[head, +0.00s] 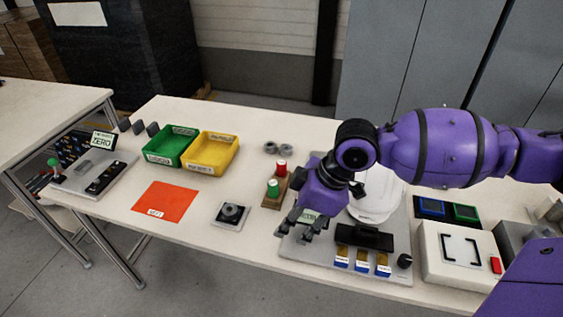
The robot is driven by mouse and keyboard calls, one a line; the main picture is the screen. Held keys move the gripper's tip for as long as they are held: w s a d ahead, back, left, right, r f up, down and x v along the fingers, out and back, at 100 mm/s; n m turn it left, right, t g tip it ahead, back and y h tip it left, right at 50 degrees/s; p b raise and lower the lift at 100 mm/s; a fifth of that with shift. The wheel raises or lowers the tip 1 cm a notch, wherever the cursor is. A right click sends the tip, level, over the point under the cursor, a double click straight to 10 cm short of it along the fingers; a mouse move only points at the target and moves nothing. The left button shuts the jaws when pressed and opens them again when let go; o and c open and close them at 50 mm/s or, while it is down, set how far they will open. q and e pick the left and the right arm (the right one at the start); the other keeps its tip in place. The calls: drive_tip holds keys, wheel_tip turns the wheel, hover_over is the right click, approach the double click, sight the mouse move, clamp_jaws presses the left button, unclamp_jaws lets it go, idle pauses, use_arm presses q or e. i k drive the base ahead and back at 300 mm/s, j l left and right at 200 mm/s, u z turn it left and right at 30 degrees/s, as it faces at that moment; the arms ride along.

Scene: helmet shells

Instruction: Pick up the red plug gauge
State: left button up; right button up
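The red plug gauge (281,167) stands upright in a small brown wooden holder (268,203) near the middle of the table. A green plug gauge (273,187) stands in the same holder, in front of the red one. My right gripper (298,227) points down at the front right of the holder, over the left part of a grey plate. Its dark fingers look apart, with nothing seen between them. It is not touching the red gauge. My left gripper is not in view.
A white helmet shell (378,195) sits on the grey plate (290,246), partly behind my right arm. Grey rings (270,148) lie behind the gauges. Green (170,146) and yellow (211,153) bins stand left. An orange mat (165,203) and a dark round device (231,212) lie front left.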

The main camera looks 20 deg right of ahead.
sight(280, 164)
drive_tip(key=i+l, duration=0.2)
drive_tip(key=i, duration=0.2)
drive_tip(key=i+l, duration=0.2)
drive_tip(key=i, duration=0.2)
